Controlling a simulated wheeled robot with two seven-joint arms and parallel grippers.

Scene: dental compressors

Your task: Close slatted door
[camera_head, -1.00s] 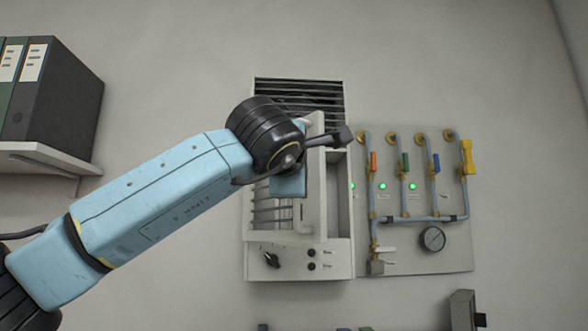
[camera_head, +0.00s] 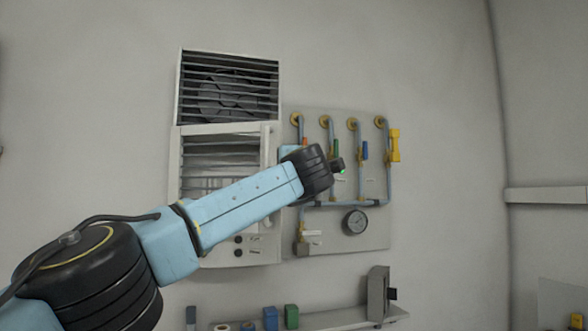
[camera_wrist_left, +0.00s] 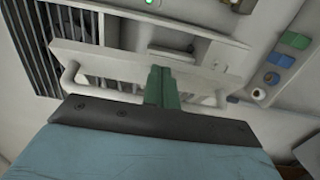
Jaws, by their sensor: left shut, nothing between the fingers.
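The slatted door (camera_head: 222,158) is on the front of a white wall cabinet, below a dark slatted vent (camera_head: 228,88). Its white frame looks close to the cabinet front; I cannot tell whether it is fully shut. In the left wrist view a pale lengthwise bar (camera_wrist_left: 100,58) of the door crosses the picture, with slats and a recess behind it. My left gripper's green fingers (camera_wrist_left: 163,88) are together and empty, at this bar; contact is unclear. In the head view my arm hides the fingertips and the door's lower right. My right gripper is out of view.
A pipe panel (camera_head: 374,225) with coloured valves and a gauge (camera_head: 355,222) is just right of the cabinet. A shelf (camera_head: 340,319) below holds small blue and green items and a grey device (camera_head: 377,294). The wall above is clear.

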